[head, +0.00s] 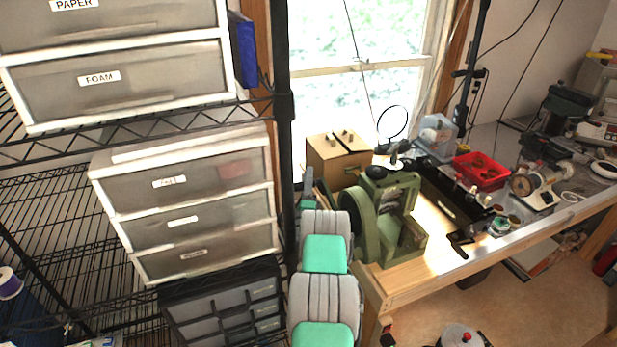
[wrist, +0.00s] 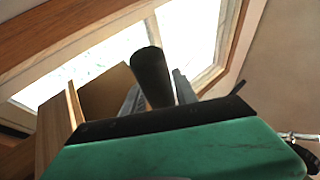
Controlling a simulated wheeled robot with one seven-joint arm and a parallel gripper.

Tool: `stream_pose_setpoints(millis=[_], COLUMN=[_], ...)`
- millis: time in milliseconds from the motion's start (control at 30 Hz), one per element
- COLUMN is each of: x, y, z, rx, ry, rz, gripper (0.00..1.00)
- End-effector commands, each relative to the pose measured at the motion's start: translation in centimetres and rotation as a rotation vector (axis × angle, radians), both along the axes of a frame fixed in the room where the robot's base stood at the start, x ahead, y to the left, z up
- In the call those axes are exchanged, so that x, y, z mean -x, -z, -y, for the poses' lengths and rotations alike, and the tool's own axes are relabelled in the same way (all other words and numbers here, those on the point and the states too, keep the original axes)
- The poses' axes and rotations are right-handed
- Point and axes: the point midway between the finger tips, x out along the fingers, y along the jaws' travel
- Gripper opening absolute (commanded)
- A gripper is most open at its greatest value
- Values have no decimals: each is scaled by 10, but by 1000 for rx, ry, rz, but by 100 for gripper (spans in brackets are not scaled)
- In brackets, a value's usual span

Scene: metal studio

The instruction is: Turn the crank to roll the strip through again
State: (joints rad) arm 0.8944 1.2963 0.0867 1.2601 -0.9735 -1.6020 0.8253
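The green rolling mill (head: 410,240) stands at the near left end of the wooden bench, with a round green wheel (head: 357,222) on its left side. In the wrist view the dark, cylindrical crank handle (wrist: 150,68) stands up between the grey fingers of my gripper (wrist: 157,84). The fingers lie close against both sides of the handle, and it fills the gap between them. In the head view my own arm hides most of the crank and my fingers. I cannot make out the strip in either view.
A wooden box (head: 338,160) stands behind the mill, near the window. A red tray (head: 481,172) and several small tools lie along the bench (head: 412,271) to the right. A black wire rack with drawer units (head: 190,195) stands close on the left of my arm.

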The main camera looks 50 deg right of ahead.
Motion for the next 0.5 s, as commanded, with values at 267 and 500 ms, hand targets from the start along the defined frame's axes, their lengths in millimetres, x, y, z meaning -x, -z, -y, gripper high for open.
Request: stream_pose_setpoints(millis=[267, 500], x=[-1, 0], y=[-4, -2], z=[1, 0], rx=[5, 7], ry=[0, 0], rz=[4, 4], gripper=[49, 49])
